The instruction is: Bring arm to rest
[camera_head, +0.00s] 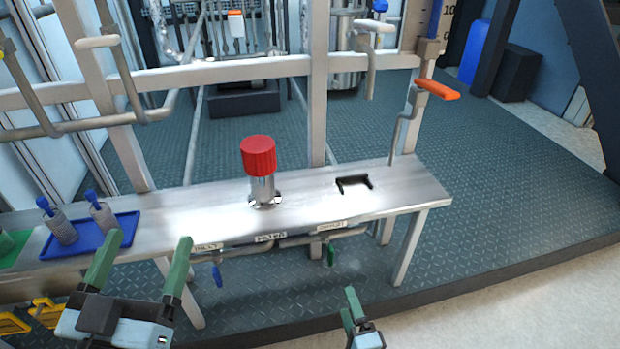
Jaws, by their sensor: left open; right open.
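My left gripper (138,270) is at the lower left, its two green fingers spread apart with nothing between them. It is in front of the metal bench (330,210). My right gripper (352,305) is at the bottom edge, right of centre. Only part of it shows; one green finger points up and the space beside it is empty. Neither gripper touches anything that I can see.
A red-capped metal fitting (258,160) and a black handle (354,184) are on the bench. A blue tray (105,240) holds two grey cylinders with blue tops. Valve levers hang under the bench's front edge. An orange lever (438,90) juts out at right.

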